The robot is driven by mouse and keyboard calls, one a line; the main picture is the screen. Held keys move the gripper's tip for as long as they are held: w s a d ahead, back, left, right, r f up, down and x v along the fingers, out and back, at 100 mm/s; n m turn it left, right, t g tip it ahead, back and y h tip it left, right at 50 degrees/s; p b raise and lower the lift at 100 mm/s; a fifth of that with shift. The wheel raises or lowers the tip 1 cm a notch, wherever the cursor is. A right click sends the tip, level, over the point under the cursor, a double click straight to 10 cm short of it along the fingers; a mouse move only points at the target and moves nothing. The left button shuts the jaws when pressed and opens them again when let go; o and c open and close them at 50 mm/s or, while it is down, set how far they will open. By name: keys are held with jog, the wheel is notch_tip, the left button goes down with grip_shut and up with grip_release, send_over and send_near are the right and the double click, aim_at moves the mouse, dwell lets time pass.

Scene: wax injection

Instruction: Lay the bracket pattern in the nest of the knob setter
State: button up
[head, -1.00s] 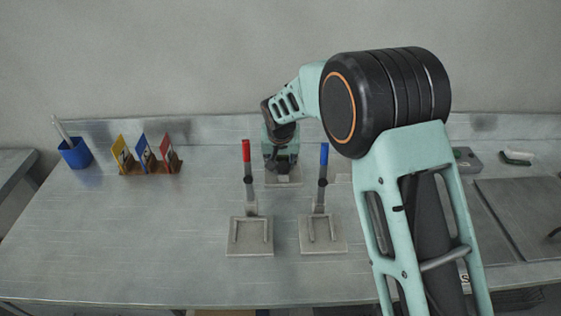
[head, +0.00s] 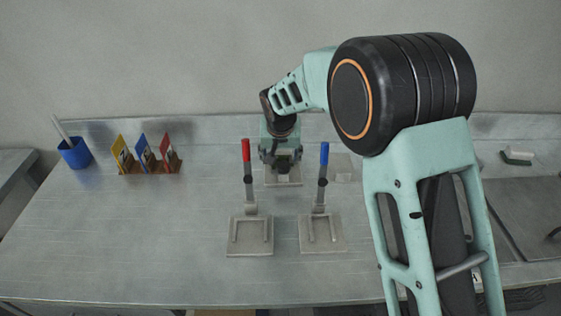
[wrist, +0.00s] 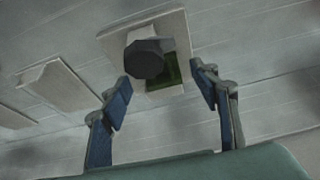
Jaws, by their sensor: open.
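My gripper (head: 281,158) is open, over a pale square plate (head: 284,183) at the back of the bench. In the wrist view, the two blue-padded fingers of my gripper (wrist: 161,78) stand apart with nothing held between them. Beyond them a green piece (wrist: 172,70) lies on the pale plate (wrist: 112,38), partly covered by a dark many-sided knob (wrist: 145,58). I cannot tell for sure whether the green piece is the bracket pattern. Two lever fixtures with flat framed plates stand in front, one with a red handle (head: 246,151), one with a blue handle (head: 323,153). Which thing is the knob setter is unclear.
A blue cup (head: 75,154) and a rack of yellow, blue and red cards (head: 146,156) stand at the back left. Another pale flat plate (head: 344,172) lies right of my gripper. The bench (head: 150,240) is clear at left and front. My arm hides part of the right.

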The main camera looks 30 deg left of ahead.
jog(key=v, duration=0.9)
